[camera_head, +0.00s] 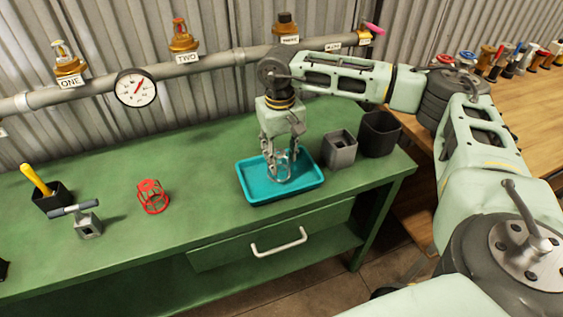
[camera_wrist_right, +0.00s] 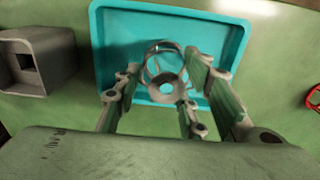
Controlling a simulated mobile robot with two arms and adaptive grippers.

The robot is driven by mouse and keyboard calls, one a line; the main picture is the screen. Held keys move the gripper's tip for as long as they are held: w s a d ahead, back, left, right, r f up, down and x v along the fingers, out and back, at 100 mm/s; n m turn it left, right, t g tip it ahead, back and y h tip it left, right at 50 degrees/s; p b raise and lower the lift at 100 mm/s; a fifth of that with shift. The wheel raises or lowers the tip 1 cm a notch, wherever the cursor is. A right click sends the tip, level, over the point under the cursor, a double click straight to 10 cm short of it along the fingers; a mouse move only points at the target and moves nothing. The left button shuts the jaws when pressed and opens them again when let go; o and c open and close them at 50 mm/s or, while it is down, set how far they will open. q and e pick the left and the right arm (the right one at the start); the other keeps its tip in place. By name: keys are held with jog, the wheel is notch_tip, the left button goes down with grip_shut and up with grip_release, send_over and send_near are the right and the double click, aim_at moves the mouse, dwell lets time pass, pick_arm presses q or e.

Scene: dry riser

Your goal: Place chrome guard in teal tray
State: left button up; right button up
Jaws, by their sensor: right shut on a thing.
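The teal tray (camera_head: 256,190) lies on the green bench, and it fills the upper middle of the right wrist view (camera_wrist_right: 97,45). The chrome guard (camera_head: 283,170), a small wire cage with a ring, is between the fingers of my right gripper (camera_head: 281,158). My right gripper points down over the tray and is shut on the guard. In the right wrist view the guard (camera_wrist_right: 163,91) shows its ring between the fingers (camera_wrist_right: 163,95), with the tray floor behind it. I cannot tell whether the guard touches the tray floor. My left gripper is not in view.
A red wire guard (camera_head: 152,197) stands on the bench left of the tray. A grey square holder (camera_head: 340,150) and a dark bin (camera_head: 379,134) stand close to the tray's right. A black cup with a yellow handle (camera_head: 52,198) and a grey T-handled block (camera_head: 87,225) are farther left.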

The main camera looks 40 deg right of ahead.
aim_at(280, 152)
jog(key=shift+f, duration=0.8)
jog(key=shift+r, duration=0.1)
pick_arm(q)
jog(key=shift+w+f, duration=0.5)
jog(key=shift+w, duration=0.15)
pick_arm(e)
jog(key=o, duration=1.3)
jog(key=shift+c, duration=0.2)
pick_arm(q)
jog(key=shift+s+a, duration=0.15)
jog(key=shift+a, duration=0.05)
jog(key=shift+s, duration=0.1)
pick_arm(e)
jog(key=shift+r, duration=0.1)
pick_arm(q)
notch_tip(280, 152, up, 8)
jog(key=p, duration=0.7)
jog(key=shift+p, duration=0.35)
pick_arm(e)
notch_tip(280, 152, up, 12)
jog(key=shift+a+f, duration=0.1)
jog(key=shift+a, duration=0.05)
